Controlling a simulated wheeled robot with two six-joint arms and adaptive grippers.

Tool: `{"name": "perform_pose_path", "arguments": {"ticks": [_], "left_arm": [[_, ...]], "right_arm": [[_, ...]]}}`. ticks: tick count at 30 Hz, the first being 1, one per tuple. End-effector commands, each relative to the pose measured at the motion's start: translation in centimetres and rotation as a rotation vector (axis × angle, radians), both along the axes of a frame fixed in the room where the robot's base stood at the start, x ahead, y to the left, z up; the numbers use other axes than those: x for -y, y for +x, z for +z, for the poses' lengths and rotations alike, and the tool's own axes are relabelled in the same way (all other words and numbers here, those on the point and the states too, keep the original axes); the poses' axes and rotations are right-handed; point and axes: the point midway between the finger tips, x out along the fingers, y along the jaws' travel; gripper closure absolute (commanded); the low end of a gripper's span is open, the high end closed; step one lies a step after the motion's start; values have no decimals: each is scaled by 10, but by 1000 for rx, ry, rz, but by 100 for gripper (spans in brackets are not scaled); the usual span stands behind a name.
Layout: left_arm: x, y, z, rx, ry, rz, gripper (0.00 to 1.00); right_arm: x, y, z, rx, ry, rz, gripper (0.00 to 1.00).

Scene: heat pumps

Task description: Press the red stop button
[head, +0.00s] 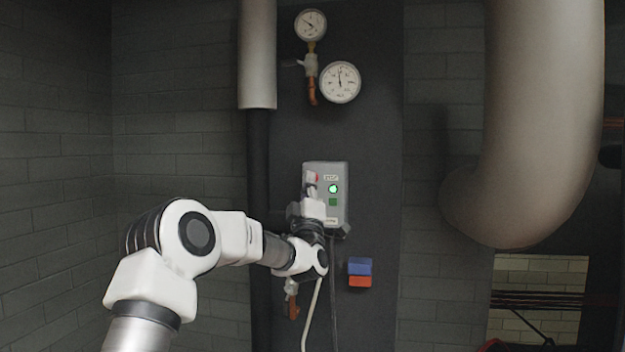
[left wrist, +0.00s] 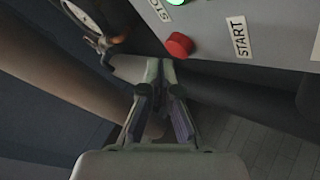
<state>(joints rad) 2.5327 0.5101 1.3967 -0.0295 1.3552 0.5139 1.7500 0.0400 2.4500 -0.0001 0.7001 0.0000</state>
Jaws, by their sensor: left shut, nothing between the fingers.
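The red stop button (left wrist: 179,45) is a round red knob on the face of a grey control box (head: 340,175). In the head view only a small bit of red shows beside my left gripper (head: 311,182), which partly covers the box's left side. In the left wrist view my left gripper (left wrist: 161,66) is shut and empty. Its fingertips appear just below and left of the red button, with a small gap in the picture; depth is hard to judge. My right gripper is out of view.
A lit green lamp (head: 333,188) and a green square (head: 333,202) are on the box. Two gauges (head: 340,82) hang above it. A blue and red block (head: 360,267) is below right. A large pipe (head: 540,120) stands at the right.

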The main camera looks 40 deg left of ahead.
Motion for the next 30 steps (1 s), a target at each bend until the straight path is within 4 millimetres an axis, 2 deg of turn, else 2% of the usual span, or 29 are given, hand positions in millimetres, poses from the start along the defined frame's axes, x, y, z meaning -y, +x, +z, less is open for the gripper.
{"name": "perform_pose_path", "arguments": {"ticks": [30], "left_arm": [[-6, 11, 0, 0, 0, 0, 100]], "right_arm": [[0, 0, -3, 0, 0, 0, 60]]}}
